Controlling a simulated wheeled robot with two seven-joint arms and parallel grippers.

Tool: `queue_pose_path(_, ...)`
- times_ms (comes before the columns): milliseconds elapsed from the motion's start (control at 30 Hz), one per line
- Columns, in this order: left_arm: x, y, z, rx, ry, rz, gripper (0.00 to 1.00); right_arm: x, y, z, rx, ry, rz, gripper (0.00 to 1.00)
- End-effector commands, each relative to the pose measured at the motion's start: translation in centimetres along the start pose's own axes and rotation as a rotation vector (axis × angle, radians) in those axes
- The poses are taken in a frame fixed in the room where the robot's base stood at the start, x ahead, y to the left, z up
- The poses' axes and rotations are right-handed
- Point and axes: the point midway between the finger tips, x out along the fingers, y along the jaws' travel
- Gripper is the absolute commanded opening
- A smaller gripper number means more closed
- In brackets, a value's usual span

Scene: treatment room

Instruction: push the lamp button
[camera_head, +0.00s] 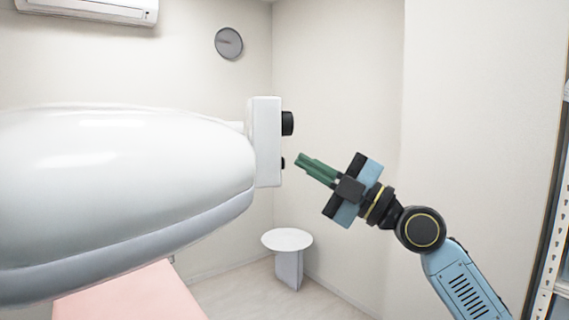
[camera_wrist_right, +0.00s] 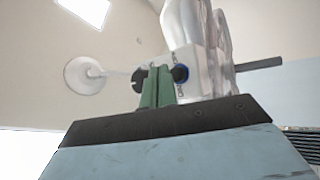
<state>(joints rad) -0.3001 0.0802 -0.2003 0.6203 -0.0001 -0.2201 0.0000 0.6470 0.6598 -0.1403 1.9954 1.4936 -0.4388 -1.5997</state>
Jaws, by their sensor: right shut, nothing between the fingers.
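The lamp is a big white rounded head (camera_head: 120,170) filling the left of the head view. A white control box (camera_head: 265,145) is fixed at its right end. A larger black knob (camera_head: 287,123) sticks out of the box near its top, and a smaller black button (camera_head: 283,163) sits below it. My right gripper (camera_head: 300,161) has green fingers held together and empty. Its tips point at the box, a short gap right of the small button. In the right wrist view, the fingers (camera_wrist_right: 158,72) stand between a dark round control (camera_wrist_right: 139,80) and a blue-ringed one (camera_wrist_right: 181,73). My left gripper is out of view.
A small round white table (camera_head: 287,240) stands below on the floor. A pink bed surface (camera_head: 130,293) lies under the lamp. A metal shelf (camera_head: 550,230) stands at the far right. Between the lamp box and my right arm there is free air.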

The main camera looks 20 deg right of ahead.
Motion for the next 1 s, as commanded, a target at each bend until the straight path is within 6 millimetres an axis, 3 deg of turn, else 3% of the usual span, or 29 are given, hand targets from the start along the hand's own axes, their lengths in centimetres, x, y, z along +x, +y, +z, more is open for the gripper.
queue_pose_path(1000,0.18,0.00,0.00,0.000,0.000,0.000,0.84,0.64,-0.45,-0.48,0.000,0.000,0.001,0.00)
